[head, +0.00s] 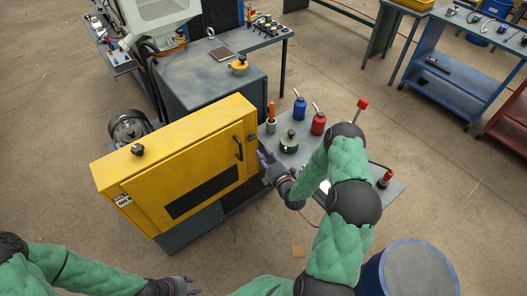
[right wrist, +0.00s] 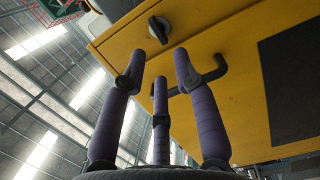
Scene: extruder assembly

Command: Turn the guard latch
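The yellow guard (head: 190,140) has a dark handle (head: 238,148) near its right end, with the small dark guard latch (head: 251,138) close to that edge. In the right wrist view the latch is a black turn knob (right wrist: 158,29) on the yellow panel, beside the black bar handle (right wrist: 207,77). My right gripper (head: 263,158) is at the guard's right end, just below the latch. Its three purple fingers (right wrist: 160,80) are spread, with nothing between them. Fingertips overlap the handle in that view; contact is unclear. My left gripper (head: 188,286) is low at the bottom edge, partly cut off.
A grey side table (head: 330,196) right of the guard holds a green round container (head: 288,141), blue (head: 299,108) and red (head: 318,123) bottles and a red-topped lever (head: 361,104). A blue drum (head: 412,270) stands at bottom right. Open floor lies before the guard.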

